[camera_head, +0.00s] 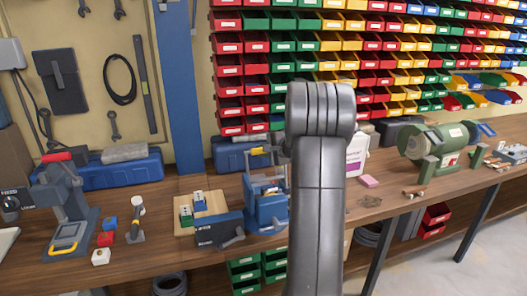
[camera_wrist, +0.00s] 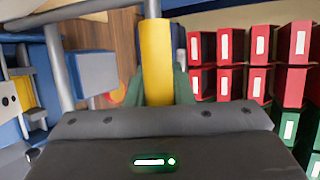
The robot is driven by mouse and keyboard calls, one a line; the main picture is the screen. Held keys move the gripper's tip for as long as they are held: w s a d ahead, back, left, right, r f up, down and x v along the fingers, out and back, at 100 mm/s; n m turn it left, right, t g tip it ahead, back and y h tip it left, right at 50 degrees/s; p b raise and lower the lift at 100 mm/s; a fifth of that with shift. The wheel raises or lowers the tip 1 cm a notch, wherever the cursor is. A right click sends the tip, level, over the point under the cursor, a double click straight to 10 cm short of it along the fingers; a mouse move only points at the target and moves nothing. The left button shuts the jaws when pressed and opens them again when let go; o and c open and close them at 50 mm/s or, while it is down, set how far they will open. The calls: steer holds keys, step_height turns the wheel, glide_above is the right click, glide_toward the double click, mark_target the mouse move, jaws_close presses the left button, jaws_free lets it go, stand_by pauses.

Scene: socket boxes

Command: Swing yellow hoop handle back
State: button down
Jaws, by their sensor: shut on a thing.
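The yellow hoop handle's grip (camera_wrist: 156,60) shows upright in the middle of the wrist view, with grey rods beside and above it. In the head view its small yellow part (camera_head: 257,151) shows above the blue socket box (camera_head: 271,212) on the bench. My gripper (camera_wrist: 158,88) is shut on the yellow grip, with a green-grey finger on each side of it. In the head view my arm hides the box's right side and most of my gripper.
Racks of coloured bins (camera_head: 240,85) stand behind.

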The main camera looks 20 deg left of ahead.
steer(key=shift+s+f, duration=0.25)
steer(key=shift+f, duration=0.65)
steer(key=c, duration=1.6)
jaws_free()
steer(key=o, duration=0.3)
steer(key=shift+w, duration=0.15)
steer(key=shift+r, duration=0.2)
